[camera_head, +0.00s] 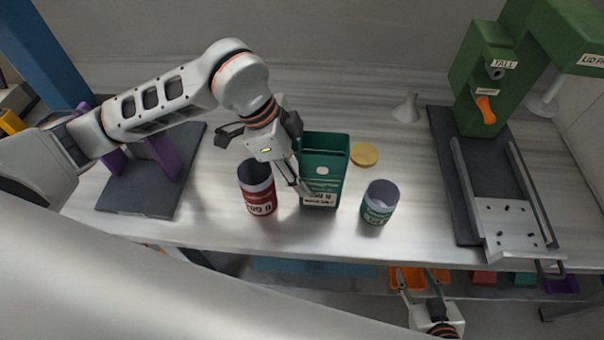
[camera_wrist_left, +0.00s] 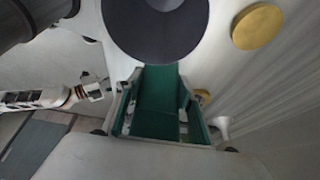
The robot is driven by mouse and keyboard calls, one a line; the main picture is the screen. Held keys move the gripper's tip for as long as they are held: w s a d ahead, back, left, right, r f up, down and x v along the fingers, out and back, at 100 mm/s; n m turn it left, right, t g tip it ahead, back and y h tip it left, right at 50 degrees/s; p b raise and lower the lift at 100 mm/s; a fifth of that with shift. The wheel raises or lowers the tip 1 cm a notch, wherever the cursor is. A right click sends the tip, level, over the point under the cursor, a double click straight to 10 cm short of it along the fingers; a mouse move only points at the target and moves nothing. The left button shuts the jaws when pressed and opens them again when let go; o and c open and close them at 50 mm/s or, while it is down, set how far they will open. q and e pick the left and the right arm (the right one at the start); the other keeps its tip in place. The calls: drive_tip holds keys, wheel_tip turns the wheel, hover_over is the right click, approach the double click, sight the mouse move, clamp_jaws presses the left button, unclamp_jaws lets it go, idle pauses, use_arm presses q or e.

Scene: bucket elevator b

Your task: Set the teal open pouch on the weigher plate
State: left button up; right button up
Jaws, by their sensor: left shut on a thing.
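The teal open pouch (camera_head: 322,165) stands upright on the bench, its open top facing up and a white label low on its front. My left gripper (camera_head: 298,183) is at the pouch's left side and shut on it. In the left wrist view the pouch (camera_wrist_left: 156,105) fills the space between the fingers, and I see into its opening. I cannot tell for sure which surface is the weigher plate; no label for it is readable. My right gripper (camera_head: 424,284) is open and empty, low in front of the bench edge.
A red-labelled canister (camera_head: 257,190) stands close left of the pouch, a green-labelled canister (camera_head: 380,203) to its right. A yellow disc (camera_head: 364,154) lies behind. A dark board with purple supports (camera_head: 140,190) is left; a green press (camera_head: 484,95) and metal tray (camera_head: 515,218) are right.

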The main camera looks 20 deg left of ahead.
use_arm(q)
drive_tip(key=shift+f, duration=0.75)
drive_tip(key=o, duration=0.5)
drive_tip(key=shift+f, duration=0.15)
drive_tip(key=o, duration=0.3)
drive_tip(key=shift+o, duration=0.2)
